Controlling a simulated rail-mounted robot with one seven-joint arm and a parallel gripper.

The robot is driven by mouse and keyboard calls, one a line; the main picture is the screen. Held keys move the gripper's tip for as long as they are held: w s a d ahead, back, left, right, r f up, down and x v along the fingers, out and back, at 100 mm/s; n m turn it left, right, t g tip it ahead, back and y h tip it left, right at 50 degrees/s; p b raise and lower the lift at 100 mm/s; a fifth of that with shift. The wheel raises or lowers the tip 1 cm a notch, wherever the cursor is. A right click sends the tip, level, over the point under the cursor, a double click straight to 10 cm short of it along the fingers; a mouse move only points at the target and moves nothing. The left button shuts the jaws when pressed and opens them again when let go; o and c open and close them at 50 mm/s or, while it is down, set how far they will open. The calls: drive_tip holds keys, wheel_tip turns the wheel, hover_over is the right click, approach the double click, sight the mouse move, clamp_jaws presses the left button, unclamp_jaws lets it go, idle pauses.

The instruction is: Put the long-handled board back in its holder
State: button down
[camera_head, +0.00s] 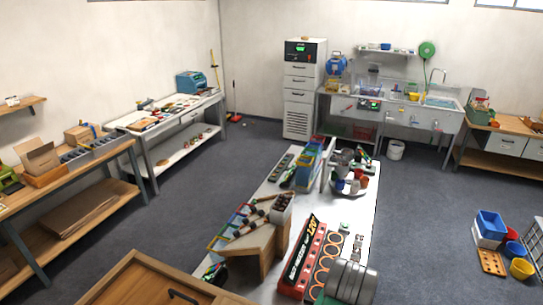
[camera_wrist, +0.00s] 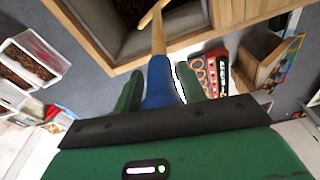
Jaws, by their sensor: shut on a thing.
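In the wrist view my green gripper (camera_wrist: 159,70) is shut on the blue grip of the long-handled board (camera_wrist: 158,38). A finger lies on each side of the grip. The board's pale wooden shaft runs away from the gripper to a wooden crosspiece near the top edge, over a wood-framed bin (camera_wrist: 190,42). The board's far end is partly cut off by the frame. I cannot tell whether it touches the bin. My gripper and the board do not show in the head view. I cannot pick out the holder for certain in either view.
A wooden unit (camera_head: 150,280) stands at the bottom of the head view. A white table (camera_head: 362,205) holds a wooden stand (camera_head: 262,240), a red-and-black panel (camera_head: 302,258) and grey cylinders (camera_head: 350,283). White trays (camera_wrist: 45,60) with brown contents show left in the wrist view.

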drive_tip(key=s+a+f+n, duration=0.6)
drive_tip(key=s+a+f, duration=0.4)
drive_tip(key=a+f, duration=0.3)
drive_tip(key=shift+a+n+y, duration=0.3)
drive_tip(key=shift+a+y, duration=0.1)
drive_tip(key=shift+a, duration=0.25)
drive_tip(key=shift+s, duration=0.1)
drive_tip(key=shift+r, duration=0.1)
drive_tip(key=s+a+r, duration=0.2)
drive_tip(key=s, duration=0.4)
drive_tip(key=s+a+r, duration=0.2)
drive_tip(key=s, duration=0.4)
drive_tip(key=shift+s+a, duration=0.3)
drive_tip(key=s+d, duration=0.3)
drive_tip(key=d, duration=0.5)
drive_tip(key=shift+s+d, duration=0.3)
drive_tip(key=shift+d, duration=0.1)
